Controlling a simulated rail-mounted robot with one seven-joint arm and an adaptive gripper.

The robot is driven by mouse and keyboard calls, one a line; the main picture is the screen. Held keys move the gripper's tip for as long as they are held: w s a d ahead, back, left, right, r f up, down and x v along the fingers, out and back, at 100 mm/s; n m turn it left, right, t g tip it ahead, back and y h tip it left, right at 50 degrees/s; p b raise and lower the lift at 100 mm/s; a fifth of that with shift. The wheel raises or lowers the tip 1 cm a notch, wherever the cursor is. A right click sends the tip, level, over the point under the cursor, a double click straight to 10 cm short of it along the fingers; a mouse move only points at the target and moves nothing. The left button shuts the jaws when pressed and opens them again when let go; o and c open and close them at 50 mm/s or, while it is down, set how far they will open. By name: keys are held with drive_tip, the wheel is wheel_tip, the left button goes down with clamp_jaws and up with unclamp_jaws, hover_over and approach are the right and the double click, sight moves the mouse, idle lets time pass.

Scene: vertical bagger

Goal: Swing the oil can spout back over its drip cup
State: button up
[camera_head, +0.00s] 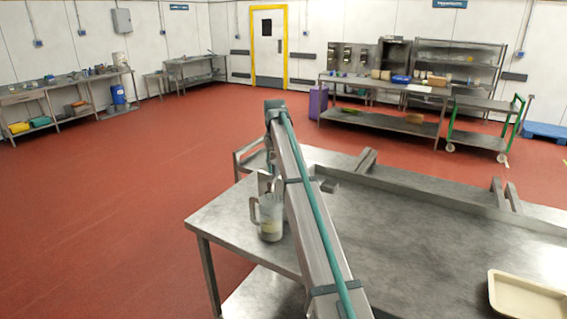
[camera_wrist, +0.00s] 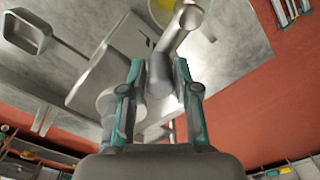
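In the wrist view, the teal fingers of my gripper (camera_wrist: 159,68) stand either side of a grey metal tube, which looks like the spout (camera_wrist: 160,72). The tube bends up and to the right, its end near a round vessel with a yellow inside (camera_wrist: 162,10) at the top edge. I cannot tell whether the fingers touch the tube. I cannot tell which is the drip cup. My arm hides the gripper tips there.
A cream tray (camera_head: 522,300) lies at the table's right. Raised metal rails cross the table's far side. A grey open holder (camera_wrist: 27,32) shows in the wrist view's upper left. Red floor left of the table is clear. Workbenches and a green-handled trolley (camera_head: 480,138) stand farther back.

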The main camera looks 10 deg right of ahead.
drive_tip(key=c, duration=0.4)
drive_tip(key=d+n, duration=0.1)
drive_tip(key=s+d+n, duration=0.1)
drive_tip(key=d+n+p, duration=0.1)
drive_tip(key=d, duration=0.1)
drive_tip(key=shift+s, duration=0.25)
drive_tip(key=shift+d+n, duration=0.15)
drive_tip(key=shift+n, duration=0.15)
drive_tip(key=shift+s+d+n+p, duration=0.1)
drive_tip(key=shift+d+n+p, duration=0.3)
drive_tip(key=shift+d+n, duration=1.45)
drive_tip(key=shift+d+m, duration=0.25)
drive_tip(key=shift+w+d+n+p, duration=0.15)
drive_tip(key=shift+w+d+n, duration=0.15)
drive_tip(key=shift+d+n, duration=0.65)
drive_tip(key=shift+w+d+n+p, duration=0.15)
drive_tip(key=shift+w+d+n, duration=0.1)
drive_tip(key=shift+d+n, duration=0.7)
drive_tip(key=shift+d, duration=0.15)
